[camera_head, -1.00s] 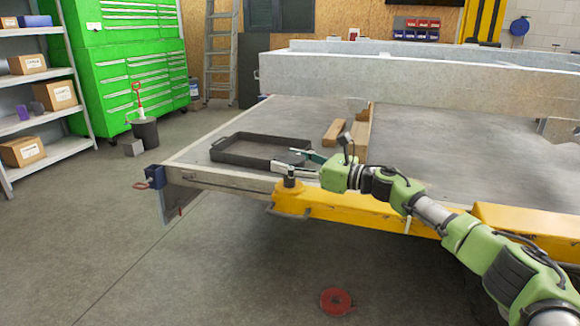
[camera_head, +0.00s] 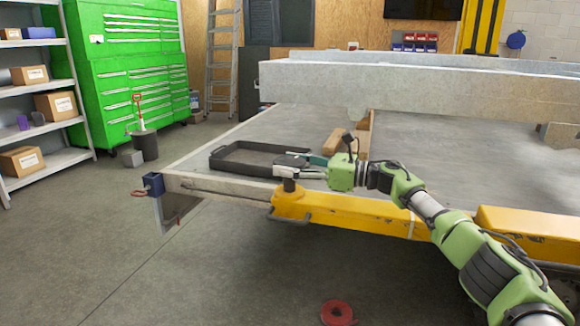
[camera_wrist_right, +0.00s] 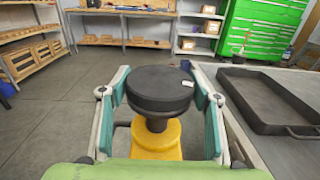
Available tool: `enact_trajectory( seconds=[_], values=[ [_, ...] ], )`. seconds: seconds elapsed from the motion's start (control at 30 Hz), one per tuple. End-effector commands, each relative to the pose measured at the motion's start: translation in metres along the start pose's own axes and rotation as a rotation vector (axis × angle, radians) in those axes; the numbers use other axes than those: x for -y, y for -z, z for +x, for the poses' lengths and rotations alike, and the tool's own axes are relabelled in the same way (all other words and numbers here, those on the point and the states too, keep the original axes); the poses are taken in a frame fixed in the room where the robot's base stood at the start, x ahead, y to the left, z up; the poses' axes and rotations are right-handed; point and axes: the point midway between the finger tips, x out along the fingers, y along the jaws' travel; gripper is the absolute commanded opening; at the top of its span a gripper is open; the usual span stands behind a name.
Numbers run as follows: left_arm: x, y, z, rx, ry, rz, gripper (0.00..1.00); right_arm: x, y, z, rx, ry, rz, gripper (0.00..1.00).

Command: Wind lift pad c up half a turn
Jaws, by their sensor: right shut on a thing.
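A round black lift pad (camera_wrist_right: 160,90) with a small white mark on its rim sits on a short dark stem above a yellow base (camera_wrist_right: 157,138). No letter shows on it. My right gripper (camera_wrist_right: 161,97) has one teal-lined finger on each side of the pad and is shut on it. In the head view the right gripper (camera_head: 298,166) reaches in from the right, above the dark collar (camera_head: 289,186) at the left end of the yellow beam (camera_head: 340,214). My left gripper is not in view.
A black tray (camera_head: 228,165) lies on the grey deck (camera_head: 215,135) just beyond the gripper. Wooden blocks (camera_head: 335,141) lie behind it. A blue clamp (camera_head: 154,184) is at the frame corner. A red roll (camera_head: 337,313) lies on the floor. The floor at left is open.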

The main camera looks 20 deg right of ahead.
Motion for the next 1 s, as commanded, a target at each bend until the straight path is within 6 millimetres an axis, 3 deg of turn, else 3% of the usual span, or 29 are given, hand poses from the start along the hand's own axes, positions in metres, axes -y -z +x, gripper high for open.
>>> enact_trajectory(
  seconds=[0.27, 0.3, 0.37, 0.77, 1.0],
  values=[
    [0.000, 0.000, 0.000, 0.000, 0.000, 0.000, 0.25, -0.001, 0.004, 0.000, -0.007, -0.001, 0.002, 0.36],
    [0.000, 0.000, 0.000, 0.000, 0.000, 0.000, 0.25, -0.001, 0.004, 0.000, -0.007, -0.001, 0.002, 0.60],
    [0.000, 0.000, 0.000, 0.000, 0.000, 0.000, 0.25, -0.001, 0.004, 0.000, -0.007, -0.001, 0.002, 0.75],
    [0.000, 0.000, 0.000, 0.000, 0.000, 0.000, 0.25, 0.000, 0.001, -0.004, -0.002, 0.001, 0.000, 0.75],
    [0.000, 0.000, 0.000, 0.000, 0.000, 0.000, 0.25, 0.001, 0.002, -0.044, -0.004, 0.003, 0.001, 0.75]
  ],
)
